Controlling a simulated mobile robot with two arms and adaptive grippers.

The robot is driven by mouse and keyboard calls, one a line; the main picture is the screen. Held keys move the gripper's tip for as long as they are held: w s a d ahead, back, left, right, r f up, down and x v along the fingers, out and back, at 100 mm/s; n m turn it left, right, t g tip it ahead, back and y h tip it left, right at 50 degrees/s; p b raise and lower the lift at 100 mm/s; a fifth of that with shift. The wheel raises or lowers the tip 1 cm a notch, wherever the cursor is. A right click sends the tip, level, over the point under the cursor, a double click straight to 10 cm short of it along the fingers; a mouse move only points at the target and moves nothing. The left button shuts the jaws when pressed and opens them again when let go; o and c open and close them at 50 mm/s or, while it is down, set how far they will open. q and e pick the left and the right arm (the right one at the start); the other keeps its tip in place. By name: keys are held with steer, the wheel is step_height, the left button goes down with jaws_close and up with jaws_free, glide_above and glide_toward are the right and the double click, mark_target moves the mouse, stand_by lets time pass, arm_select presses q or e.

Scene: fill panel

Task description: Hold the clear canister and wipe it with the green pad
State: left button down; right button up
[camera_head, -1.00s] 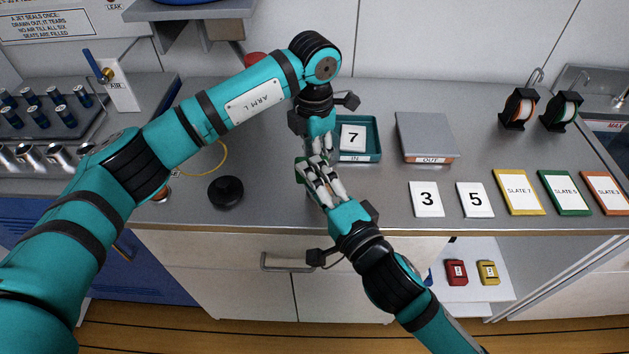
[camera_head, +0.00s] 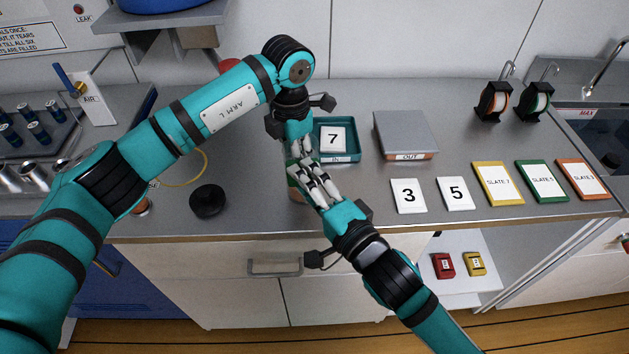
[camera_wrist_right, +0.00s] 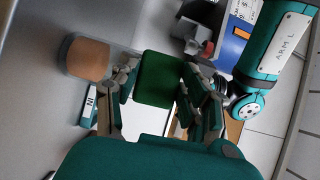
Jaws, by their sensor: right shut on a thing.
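My right gripper (camera_head: 318,182) is shut on the green pad (camera_wrist_right: 155,78), which shows between its fingers in the right wrist view. What looks like the canister, clear with an orange-brown lower part (camera_wrist_right: 88,57), sticks out beyond the pad there. In the head view a small brownish part of it (camera_head: 296,194) shows below the fingers. My left gripper (camera_head: 300,155) points down right at the right gripper's fingertips. Its fingers overlap with them, and its grasp is hidden. I cannot tell whether the pad touches the canister.
A teal IN tray (camera_head: 351,155) holding a 7 card stands just right of the grippers. Behind it to the right is a grey OUT platform (camera_head: 405,130). Number cards and slates line the right front. A black round knob (camera_head: 207,201) sits left. Counter front edge is close.

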steer(key=shift+a, duration=1)
steer(key=s, duration=0.6)
steer(key=shift+d, duration=0.15)
steer(key=s, duration=0.3)
steer(key=shift+w, duration=0.1)
stand_by(0.4)
steer(key=w, duration=0.6)
steer(key=shift+w+r, duration=0.15)
steer(key=shift+w, duration=0.2)
